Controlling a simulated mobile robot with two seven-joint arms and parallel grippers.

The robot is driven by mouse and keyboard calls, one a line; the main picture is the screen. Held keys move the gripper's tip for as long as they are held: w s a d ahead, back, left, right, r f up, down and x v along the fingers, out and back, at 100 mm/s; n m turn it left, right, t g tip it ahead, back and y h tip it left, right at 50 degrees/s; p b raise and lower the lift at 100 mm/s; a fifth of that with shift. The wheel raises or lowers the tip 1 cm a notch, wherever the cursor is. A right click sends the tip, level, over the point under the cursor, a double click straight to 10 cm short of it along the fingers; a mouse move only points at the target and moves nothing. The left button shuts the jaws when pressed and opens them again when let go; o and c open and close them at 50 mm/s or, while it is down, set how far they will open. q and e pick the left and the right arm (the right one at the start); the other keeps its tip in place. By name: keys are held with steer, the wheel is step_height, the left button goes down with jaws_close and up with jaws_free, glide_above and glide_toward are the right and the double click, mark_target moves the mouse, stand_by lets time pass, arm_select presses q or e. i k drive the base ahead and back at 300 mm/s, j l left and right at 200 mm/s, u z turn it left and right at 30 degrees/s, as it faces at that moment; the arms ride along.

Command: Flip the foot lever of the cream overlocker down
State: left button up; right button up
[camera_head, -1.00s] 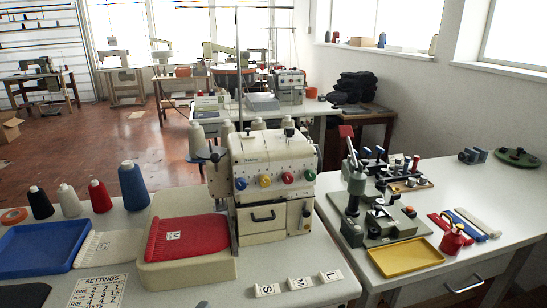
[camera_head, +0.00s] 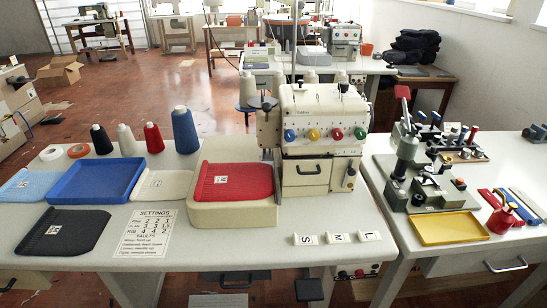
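The cream overlocker (camera_head: 322,133) stands on the near white table, right of centre, with blue, yellow, red and green dials across its front. A small door with a black handle is below the dials. A red ribbed piece (camera_head: 234,182) with a white label lies on the cream bed (camera_head: 240,214) at its left. I cannot pick out the foot lever for certain at this size. Neither of my grippers is in view.
Size blocks S, M and L (camera_head: 337,238) and the settings sheet (camera_head: 146,233) lie near the table's front. Thread cones (camera_head: 184,130) and a blue tray (camera_head: 96,181) are left. A green press (camera_head: 410,170) and yellow tray (camera_head: 447,229) stand on the right table.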

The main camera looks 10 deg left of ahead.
mark_target(267, 107)
steer(key=k+z, duration=0.15)
steer(key=z, duration=0.25)
steer(key=k+j+z, duration=0.1)
steer(key=z, duration=0.35)
steer(key=k+z, duration=0.2)
steer(key=z, duration=0.2)
